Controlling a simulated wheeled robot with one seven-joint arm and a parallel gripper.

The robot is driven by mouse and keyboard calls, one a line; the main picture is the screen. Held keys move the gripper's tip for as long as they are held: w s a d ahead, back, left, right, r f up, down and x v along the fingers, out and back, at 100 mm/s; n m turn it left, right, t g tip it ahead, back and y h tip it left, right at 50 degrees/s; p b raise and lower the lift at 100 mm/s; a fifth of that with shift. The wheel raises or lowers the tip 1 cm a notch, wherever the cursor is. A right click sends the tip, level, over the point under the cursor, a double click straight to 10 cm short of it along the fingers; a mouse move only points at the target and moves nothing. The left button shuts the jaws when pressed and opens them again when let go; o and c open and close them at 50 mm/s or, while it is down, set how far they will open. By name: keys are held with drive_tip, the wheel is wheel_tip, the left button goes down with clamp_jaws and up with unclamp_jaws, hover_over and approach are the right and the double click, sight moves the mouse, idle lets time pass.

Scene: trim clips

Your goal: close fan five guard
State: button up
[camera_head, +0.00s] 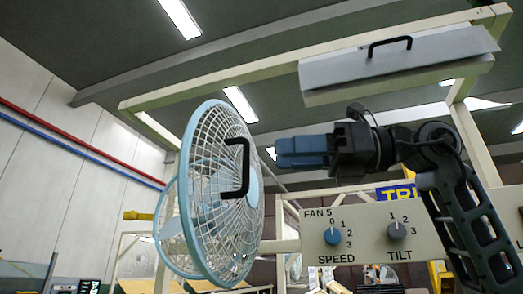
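The fan guard (215,150) is a round cage of white wires with a light blue rim, left of the picture's middle. A black handle (243,168) stands on its face. A second light blue ring (162,236) shows behind it at the left, and a gap between the two rims is visible on that side, so the guard appears ajar.
A grey flap or box (400,66) with a black handle hangs on the cream frame (300,62) above my arm. The frame's right post (473,143) stands behind my arm. Open air lies between my fingertips and the guard's handle.

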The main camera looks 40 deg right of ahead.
drive_tip(key=shift+p+x, duration=0.55)
drive_tip(key=shift+x, duration=1.95)
clamp_jaws()
